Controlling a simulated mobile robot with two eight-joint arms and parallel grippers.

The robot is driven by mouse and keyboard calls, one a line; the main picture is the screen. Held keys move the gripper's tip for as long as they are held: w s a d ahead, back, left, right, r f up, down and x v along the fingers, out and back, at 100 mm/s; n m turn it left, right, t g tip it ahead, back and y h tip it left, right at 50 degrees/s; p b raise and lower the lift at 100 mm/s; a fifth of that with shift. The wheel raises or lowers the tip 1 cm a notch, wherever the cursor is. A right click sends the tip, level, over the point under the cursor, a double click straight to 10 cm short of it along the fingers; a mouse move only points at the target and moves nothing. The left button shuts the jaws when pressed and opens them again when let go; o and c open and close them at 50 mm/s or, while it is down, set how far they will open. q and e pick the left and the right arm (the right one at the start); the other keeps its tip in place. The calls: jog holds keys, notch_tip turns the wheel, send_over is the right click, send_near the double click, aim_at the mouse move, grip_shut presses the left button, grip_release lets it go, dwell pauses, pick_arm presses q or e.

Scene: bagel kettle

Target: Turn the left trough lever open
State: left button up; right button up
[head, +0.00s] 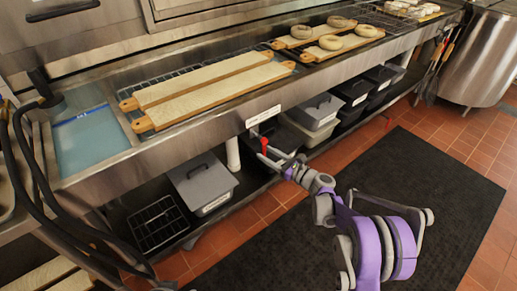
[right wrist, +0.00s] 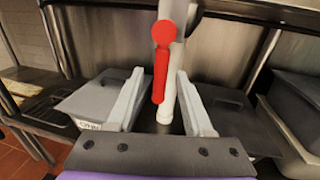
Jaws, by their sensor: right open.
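The red trough lever (head: 264,143) hangs under the front edge of the steel trough counter, below a white label. In the right wrist view the red lever (right wrist: 160,62) has a round top and a handle pointing down, in front of a white vertical pipe (right wrist: 168,103). My right gripper (head: 268,154) is at the lever from the front. Its two fingers (right wrist: 157,88) are open, one on each side of the lever handle, with gaps showing on both sides. My left gripper is not in view.
Lidded grey bins (head: 203,181) stand on the shelf under the counter (head: 88,184), left and right of the pipe. Wooden boards (head: 205,82) and bagels (head: 331,42) lie on top. A black mat (head: 420,190) covers the floor. A steel kettle (head: 478,55) stands at the far right.

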jog(key=x, duration=0.5)
jog(key=shift+w+b, duration=0.1)
jog(key=shift+b, duration=0.2)
grip_shut()
dwell(1.1)
